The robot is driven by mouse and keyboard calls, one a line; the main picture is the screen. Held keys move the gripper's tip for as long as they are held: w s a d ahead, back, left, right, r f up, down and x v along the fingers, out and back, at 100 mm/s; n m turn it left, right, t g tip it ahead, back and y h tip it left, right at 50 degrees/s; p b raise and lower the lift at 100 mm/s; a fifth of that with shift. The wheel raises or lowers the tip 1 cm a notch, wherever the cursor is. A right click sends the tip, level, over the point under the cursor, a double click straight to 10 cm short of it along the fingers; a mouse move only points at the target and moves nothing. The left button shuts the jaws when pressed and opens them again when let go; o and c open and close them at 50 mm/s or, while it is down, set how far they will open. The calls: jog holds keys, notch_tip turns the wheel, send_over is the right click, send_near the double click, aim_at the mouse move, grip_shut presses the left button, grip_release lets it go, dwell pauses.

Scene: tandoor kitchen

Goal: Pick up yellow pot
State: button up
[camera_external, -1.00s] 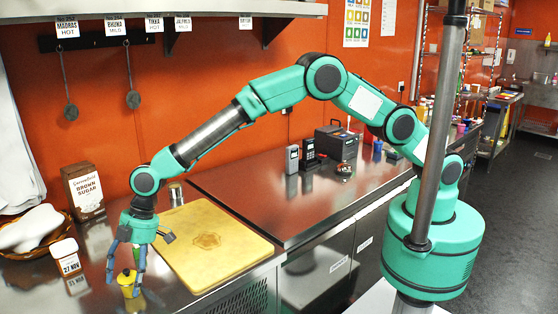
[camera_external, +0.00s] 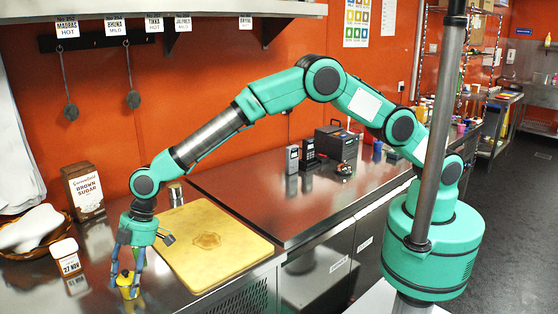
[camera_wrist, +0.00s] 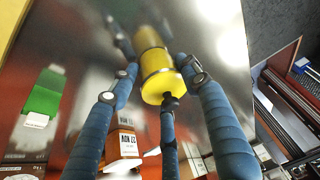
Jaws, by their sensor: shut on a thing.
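The yellow pot (camera_external: 126,278) is small and stands on the steel counter at the lower left of the external view. In the wrist view the yellow pot (camera_wrist: 161,80) has a dark band around it and sits between my fingers. My gripper (camera_external: 126,284) points down over the pot, with its blue fingers closed around it. In the wrist view my gripper (camera_wrist: 160,88) shows fingers on both sides of the pot and one below, touching or very close to it. The pot's far end is partly blurred by reflection on the counter.
A wooden cutting board (camera_external: 225,262) lies just right of my gripper. A brown sugar box (camera_external: 84,190) and a small metal shaker (camera_external: 176,194) stand behind.

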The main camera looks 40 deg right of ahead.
jog(key=shift+r, duration=0.2)
jog(key=shift+c, duration=0.2)
notch_tip(320, 180, up, 3)
jog(key=shift+r+p, duration=0.2)
jog(key=shift+p, duration=0.35)
jog(key=s+d, duration=0.2)
jog(key=d, duration=0.2)
jog(key=s+d+r+p, duration=0.1)
jog(key=s+d, duration=0.1)
jog(key=d, duration=0.3)
jog(key=s+d, duration=0.2)
jog(key=d, duration=0.3)
jog(key=shift+s+d+r, duration=0.15)
jog(key=shift+s+d, duration=0.1)
jog(key=shift+s, duration=0.05)
